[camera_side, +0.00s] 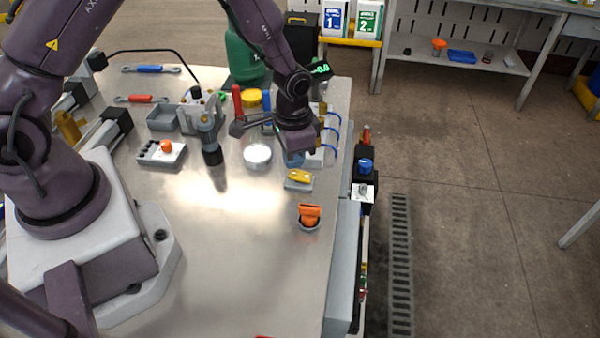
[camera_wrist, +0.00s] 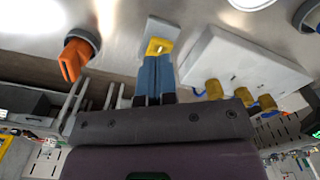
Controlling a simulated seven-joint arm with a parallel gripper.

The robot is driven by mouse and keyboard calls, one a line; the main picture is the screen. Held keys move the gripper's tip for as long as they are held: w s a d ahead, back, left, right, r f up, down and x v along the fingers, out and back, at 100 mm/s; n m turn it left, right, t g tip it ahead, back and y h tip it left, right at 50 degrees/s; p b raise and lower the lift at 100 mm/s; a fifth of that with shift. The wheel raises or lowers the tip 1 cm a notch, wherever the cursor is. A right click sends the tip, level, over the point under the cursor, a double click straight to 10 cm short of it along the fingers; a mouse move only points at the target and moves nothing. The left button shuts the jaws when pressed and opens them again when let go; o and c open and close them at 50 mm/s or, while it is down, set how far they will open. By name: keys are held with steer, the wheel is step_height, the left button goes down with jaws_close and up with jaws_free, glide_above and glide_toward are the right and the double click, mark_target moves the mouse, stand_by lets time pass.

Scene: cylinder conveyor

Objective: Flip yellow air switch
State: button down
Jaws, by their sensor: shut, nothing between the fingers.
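The yellow air switch (camera_side: 299,176) sits on a small grey base on the metal table near its right edge. In the wrist view the yellow switch (camera_wrist: 158,46) shows just beyond my fingertips, partly hidden by them. My gripper (camera_side: 293,162) hangs just behind the switch in the side view, close to it. In the wrist view my gripper (camera_wrist: 154,60) has its blue fingers together, with nothing held. Whether the fingertips touch the switch, I cannot tell.
An orange knob (camera_side: 309,214) stands nearer the table's front, and beside my fingers in the wrist view (camera_wrist: 76,57). A white block (camera_wrist: 235,62) with brass fittings is on the other side. A grey box with buttons (camera_side: 162,153) stands left. The front table surface is clear.

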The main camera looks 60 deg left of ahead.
mark_target(294, 172)
steer(key=shift+f, duration=1.25)
stand_by(0.4)
steer(key=shift+r, duration=3.5)
